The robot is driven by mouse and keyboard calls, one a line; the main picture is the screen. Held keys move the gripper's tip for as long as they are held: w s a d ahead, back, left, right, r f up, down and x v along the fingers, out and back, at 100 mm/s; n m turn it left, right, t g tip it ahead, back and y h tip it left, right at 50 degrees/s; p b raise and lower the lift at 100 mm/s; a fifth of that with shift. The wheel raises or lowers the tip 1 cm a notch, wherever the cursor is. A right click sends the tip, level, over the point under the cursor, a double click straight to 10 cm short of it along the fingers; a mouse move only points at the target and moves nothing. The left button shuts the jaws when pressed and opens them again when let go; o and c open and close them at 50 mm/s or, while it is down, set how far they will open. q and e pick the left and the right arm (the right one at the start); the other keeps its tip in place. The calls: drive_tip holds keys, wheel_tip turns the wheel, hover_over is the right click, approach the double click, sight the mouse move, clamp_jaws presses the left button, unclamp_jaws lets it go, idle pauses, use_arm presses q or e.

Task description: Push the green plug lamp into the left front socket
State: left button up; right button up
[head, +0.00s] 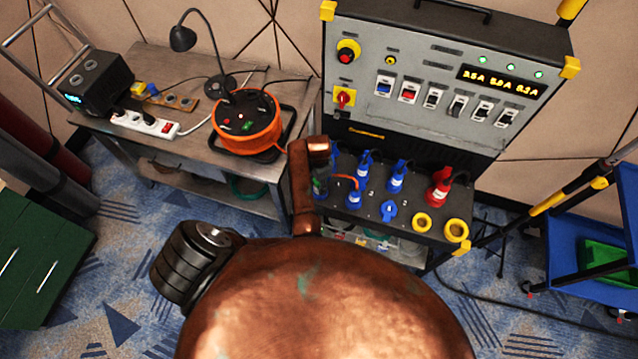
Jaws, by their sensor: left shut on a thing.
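The power cabinet's lower socket box (405,207) stands at the centre right, with blue and red plugs and sockets on its sloping top. My left gripper (321,172) is at the left end of this top, beside a blue socket (354,199). It is shut on a small dark, greenish thing (321,187), which looks like the green plug lamp. The copper arm partly hides it. The left front socket and the contact with it cannot be made out. My right gripper is not in view.
A metal bench (190,165) at left holds an orange cable reel (247,125), a white power strip (145,124) and a black desk lamp (183,38). The upright switch panel (440,80) rises behind the socket box. A blue cart (590,250) stands at right.

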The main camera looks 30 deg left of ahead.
use_arm(q)
drive_tip(key=o, duration=1.4)
drive_tip(key=shift+c, duration=0.2)
drive_tip(key=shift+o, duration=0.4)
drive_tip(key=o, duration=0.3)
drive_tip(key=shift+r, duration=0.1)
